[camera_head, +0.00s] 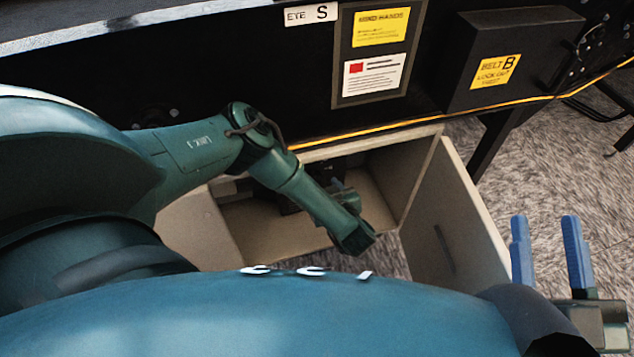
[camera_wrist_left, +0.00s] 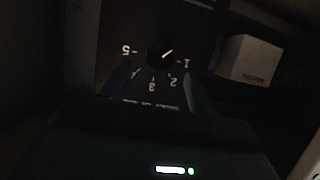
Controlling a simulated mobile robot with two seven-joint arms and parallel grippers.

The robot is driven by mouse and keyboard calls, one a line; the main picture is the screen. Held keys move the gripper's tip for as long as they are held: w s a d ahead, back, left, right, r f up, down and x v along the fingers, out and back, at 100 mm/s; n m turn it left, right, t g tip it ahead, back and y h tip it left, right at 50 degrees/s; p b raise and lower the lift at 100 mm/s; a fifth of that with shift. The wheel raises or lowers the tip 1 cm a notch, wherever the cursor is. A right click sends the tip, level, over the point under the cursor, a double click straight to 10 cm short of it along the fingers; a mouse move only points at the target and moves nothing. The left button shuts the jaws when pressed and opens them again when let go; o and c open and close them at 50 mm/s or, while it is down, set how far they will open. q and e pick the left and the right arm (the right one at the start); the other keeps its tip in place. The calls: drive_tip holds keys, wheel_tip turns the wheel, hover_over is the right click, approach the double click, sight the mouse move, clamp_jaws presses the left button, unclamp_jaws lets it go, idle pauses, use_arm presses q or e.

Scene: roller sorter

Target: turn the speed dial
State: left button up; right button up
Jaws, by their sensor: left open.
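The speed dial (camera_wrist_left: 160,55) is a dark round knob on a dark panel (camera_wrist_left: 112,22) in the left wrist view. Its white pointer line slants to the upper right, just above the 1 mark. The marks 1 to 5 appear upside down around its lower side. My left gripper (camera_wrist_left: 158,74) is open and empty, with one blue finger on each side below the dial. I cannot tell how far the fingertips are from the knob. In the head view the dial is hidden, and my left arm reaches over the open carton. My right gripper (camera_head: 546,222) is open and empty.
A black Belt B box (camera_head: 515,45) and a yellow-orange cable (camera_head: 410,122) are on the frame. A pale block (camera_wrist_left: 250,58) is right of the dial panel.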

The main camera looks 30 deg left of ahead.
use_arm(q)
drive_tip(key=b+x, duration=0.1)
drive_tip(key=x, duration=0.3)
drive_tip(key=shift+w+a+f, duration=0.15)
drive_tip(key=shift+w+a, duration=0.15)
use_arm(e)
drive_tip(key=r, duration=0.1)
drive_tip(key=r+n+y, duration=0.1)
drive_tip(key=n+t+y, duration=0.1)
drive_tip(key=shift+w+d+r, duration=0.2)
drive_tip(key=shift+w+r, duration=0.1)
drive_tip(key=shift+r, duration=0.1)
use_arm(q)
drive_tip(key=c, duration=1)
